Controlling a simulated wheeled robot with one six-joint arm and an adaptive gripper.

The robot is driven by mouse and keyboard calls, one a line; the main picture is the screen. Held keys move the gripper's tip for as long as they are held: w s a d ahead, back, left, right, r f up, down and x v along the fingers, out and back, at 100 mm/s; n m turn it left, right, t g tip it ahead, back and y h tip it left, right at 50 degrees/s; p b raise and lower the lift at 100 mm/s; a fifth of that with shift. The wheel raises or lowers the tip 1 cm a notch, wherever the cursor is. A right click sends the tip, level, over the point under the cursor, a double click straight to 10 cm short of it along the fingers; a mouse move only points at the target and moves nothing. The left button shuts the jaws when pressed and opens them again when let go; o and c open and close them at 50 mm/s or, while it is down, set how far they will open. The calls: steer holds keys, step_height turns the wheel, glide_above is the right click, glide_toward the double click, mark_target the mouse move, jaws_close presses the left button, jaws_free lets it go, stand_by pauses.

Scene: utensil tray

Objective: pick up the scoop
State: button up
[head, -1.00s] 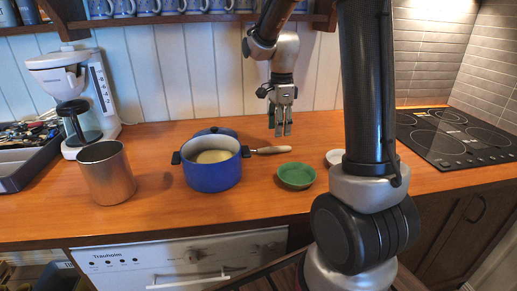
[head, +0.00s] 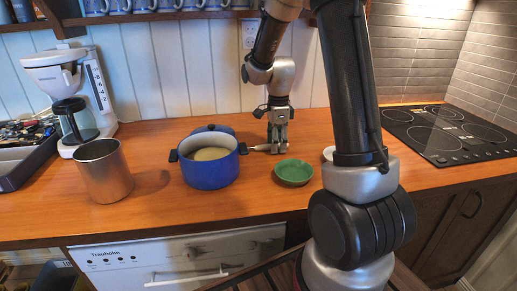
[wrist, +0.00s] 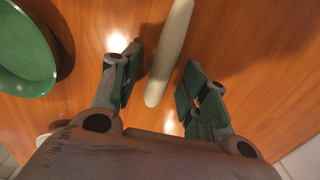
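The scoop shows as a pale wooden handle (head: 258,148) lying on the counter to the right of the blue pot. Its other end is hidden by the pot in the head view. In the wrist view, the handle (wrist: 169,55) runs from the top edge down to its rounded end. My gripper (head: 278,149) is low over the counter at the handle's free end. I see a gap on both sides.
The blue pot (head: 210,174) stands left of my gripper. A green bowl (head: 293,173) sits close in front, also at the left of the wrist view (wrist: 24,50). A metal canister (head: 104,172), coffee maker (head: 77,105) and utensil tray (head: 22,165) stand left; a cooktop (head: 440,132) is right.

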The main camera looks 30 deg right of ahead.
jaws_close()
